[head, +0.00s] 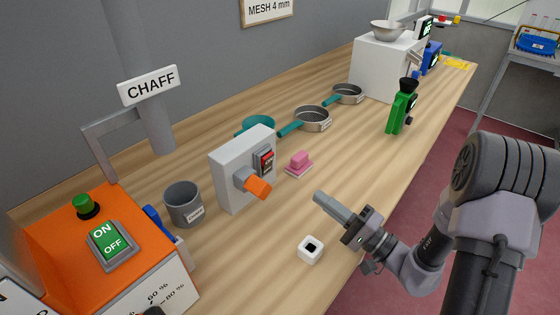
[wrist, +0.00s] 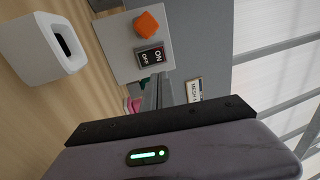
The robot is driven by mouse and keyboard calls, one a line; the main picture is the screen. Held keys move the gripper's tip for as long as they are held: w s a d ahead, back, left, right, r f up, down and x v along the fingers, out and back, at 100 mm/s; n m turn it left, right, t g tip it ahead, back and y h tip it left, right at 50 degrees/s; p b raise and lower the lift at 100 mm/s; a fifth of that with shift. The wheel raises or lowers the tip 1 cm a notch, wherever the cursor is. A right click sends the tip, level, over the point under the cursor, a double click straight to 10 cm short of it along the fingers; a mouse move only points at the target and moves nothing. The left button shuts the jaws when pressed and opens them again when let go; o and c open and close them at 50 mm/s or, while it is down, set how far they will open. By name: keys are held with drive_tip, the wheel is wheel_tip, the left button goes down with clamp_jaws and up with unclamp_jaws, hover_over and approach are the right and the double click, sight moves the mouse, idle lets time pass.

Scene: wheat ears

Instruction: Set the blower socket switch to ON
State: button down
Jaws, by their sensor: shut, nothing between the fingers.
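The blower socket is a light grey box (head: 243,170) standing on the wooden bench, with an orange plug (head: 257,187) in its front. Its switch (head: 265,162) is a small rocker with red on it, to the right of the plug. In the wrist view the box (wrist: 122,45) shows the orange plug (wrist: 146,22) and the switch (wrist: 150,57) marked ON and OFF; which side is pressed I cannot tell. My gripper (head: 322,198) is shut and empty, above the bench to the right of the box, apart from it, fingers pointing towards it.
A white block with a dark hole (head: 311,250) sits below my gripper. A pink block (head: 299,162) lies beside the socket box. An orange machine (head: 75,235) with its own ON/OFF switch and a grey cup (head: 184,203) stand left. Sieves (head: 311,118) lie behind.

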sight(270, 159)
drive_tip(key=shift+s, duration=0.1)
drive_tip(key=x, duration=1.4)
drive_tip(key=shift+r+b, duration=0.1)
drive_tip(key=shift+b, duration=0.25)
